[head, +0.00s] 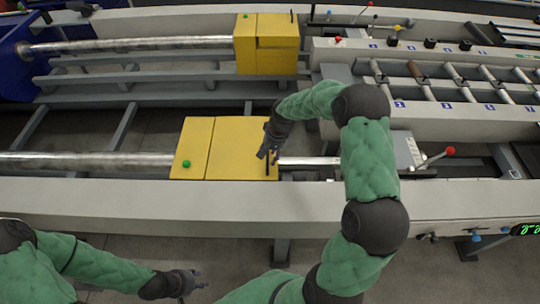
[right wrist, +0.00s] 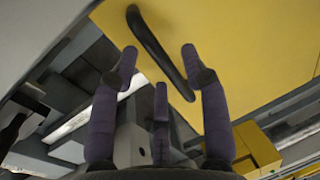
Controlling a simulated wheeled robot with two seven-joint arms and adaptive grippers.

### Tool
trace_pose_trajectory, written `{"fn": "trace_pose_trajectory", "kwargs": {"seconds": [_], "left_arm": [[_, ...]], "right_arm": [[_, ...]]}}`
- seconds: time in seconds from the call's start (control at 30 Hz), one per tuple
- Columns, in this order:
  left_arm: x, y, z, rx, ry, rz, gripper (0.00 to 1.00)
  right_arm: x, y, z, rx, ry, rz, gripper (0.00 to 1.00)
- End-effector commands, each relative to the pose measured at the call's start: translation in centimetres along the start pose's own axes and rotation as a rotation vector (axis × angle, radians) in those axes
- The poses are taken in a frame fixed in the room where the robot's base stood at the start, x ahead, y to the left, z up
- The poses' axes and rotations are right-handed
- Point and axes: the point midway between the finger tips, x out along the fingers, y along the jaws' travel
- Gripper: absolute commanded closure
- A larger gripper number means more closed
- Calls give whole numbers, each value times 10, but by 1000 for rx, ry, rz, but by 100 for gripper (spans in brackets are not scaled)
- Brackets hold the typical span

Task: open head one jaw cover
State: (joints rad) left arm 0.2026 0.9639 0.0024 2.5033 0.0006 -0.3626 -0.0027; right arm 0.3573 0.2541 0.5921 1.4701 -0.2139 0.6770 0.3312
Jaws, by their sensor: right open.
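The front yellow jaw cover (head: 235,150) sits on the near rail and looks closed, with a seam and a green knob at its left part. I cannot tell from any label which cover is head one. My right gripper (head: 268,155) is at this cover's right edge, open. In the right wrist view its fingers (right wrist: 158,62) are spread on either side of a black bar handle (right wrist: 152,40) on the yellow panel (right wrist: 240,50); whether they touch it is unclear. My left gripper (head: 195,284) hangs low in front of the table, empty, its fingers apart.
A second yellow cover (head: 267,44) stands on the far rail. A steel bar (head: 90,161) runs into the front cover from the left. A red-knobbed lever (head: 435,157) stands at the right, beyond my right arm. Grey floor (head: 130,250) lies before the near beam.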

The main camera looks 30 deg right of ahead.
Motion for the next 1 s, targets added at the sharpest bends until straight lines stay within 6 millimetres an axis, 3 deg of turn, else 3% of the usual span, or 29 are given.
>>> {"fn": "trace_pose_trajectory", "kwargs": {"seconds": [0.3, 0.47, 0.77, 1.0], "left_arm": [[0, 0, 0, 0, 0, 0, 60], [0, 0, 0, 0, 0, 0, 60], [-2, 1, 0, 0, 0, 0, 60], [-15, 5, 0, 0, 0, 0, 60]], "right_arm": [[1, 0, 0, 1, 1, 0, 57], [1, 0, 0, 1, 1, 0, 100], [-1, -1, 0, 0, 1, 7, 100], [-22, -12, -1, -4, 4, 79, 100]]}}
